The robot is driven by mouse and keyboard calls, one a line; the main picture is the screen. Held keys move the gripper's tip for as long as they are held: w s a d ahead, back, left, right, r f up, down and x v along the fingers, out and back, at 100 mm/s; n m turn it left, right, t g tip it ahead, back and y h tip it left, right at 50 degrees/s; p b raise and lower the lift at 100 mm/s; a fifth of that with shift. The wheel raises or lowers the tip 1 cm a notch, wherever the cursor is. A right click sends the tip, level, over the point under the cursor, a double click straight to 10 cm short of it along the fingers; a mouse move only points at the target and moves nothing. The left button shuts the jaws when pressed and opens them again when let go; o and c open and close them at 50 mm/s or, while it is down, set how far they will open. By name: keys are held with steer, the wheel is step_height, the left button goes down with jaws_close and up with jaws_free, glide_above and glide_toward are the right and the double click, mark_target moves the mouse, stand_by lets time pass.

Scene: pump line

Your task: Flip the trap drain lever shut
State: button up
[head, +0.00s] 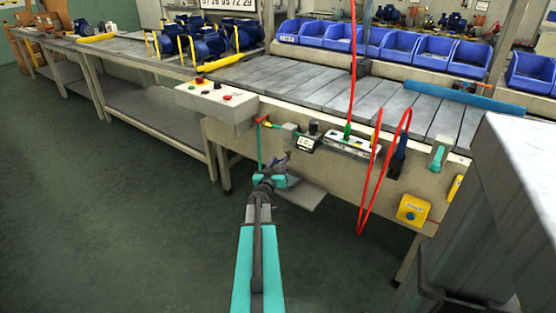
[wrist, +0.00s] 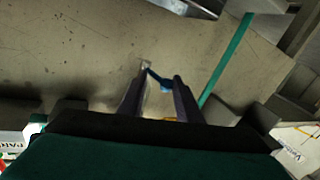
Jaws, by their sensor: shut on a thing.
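A bit of orange-yellow shows further down between the fingers. In the head view the lever is too small and too hidden by my gripper to tell its angle.
A green upright pipe (head: 259,148) stands left of my gripper, and it also passes right of the fingers in the wrist view (wrist: 222,70). A red hose (head: 371,190) hangs to the right. A control box (head: 217,102) juts out at upper left. The floor in front is clear.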

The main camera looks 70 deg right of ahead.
steer(key=shift+w+d+m+g+p, duration=0.15)
steer(key=shift+w+m+g+p, duration=0.3)
steer(key=shift+p, duration=1.15)
steer(key=shift+w+d+m+g+p, duration=0.25)
steer(key=shift+g+p, duration=0.45)
steer(key=shift+p, duration=0.9)
steer(key=shift+w+d+m+g+p, duration=0.1)
steer(key=shift+m+g+p, duration=0.4)
steer(key=shift+p, duration=1.1)
steer(key=g+p, duration=0.1)
steer(key=m+g+p, duration=0.1)
steer(key=g+p, duration=0.1)
steer(key=p, duration=0.1)
steer(key=shift+w+d+m+y, duration=0.3)
steer(key=shift+w+d+m+g+p, duration=0.15)
steer(key=shift+m+g+p, duration=0.2)
steer(key=shift+p, duration=0.2)
steer(key=shift+d+m+g+y+p, duration=0.1)
steer(key=shift+m+g+y+p, duration=0.3)
steer(key=shift+g, duration=0.2)
steer(key=shift+c, duration=0.3)
steer(key=shift+d+r+m+g+p, duration=0.15)
steer(key=shift+m+g+p, duration=0.2)
steer(key=shift+g+p, duration=0.05)
steer(key=shift+c, duration=0.3)
steer(key=o, duration=1)
steer(key=shift+y, duration=0.3)
steer(key=shift+f, duration=0.2)
steer(key=shift+a, duration=0.25)
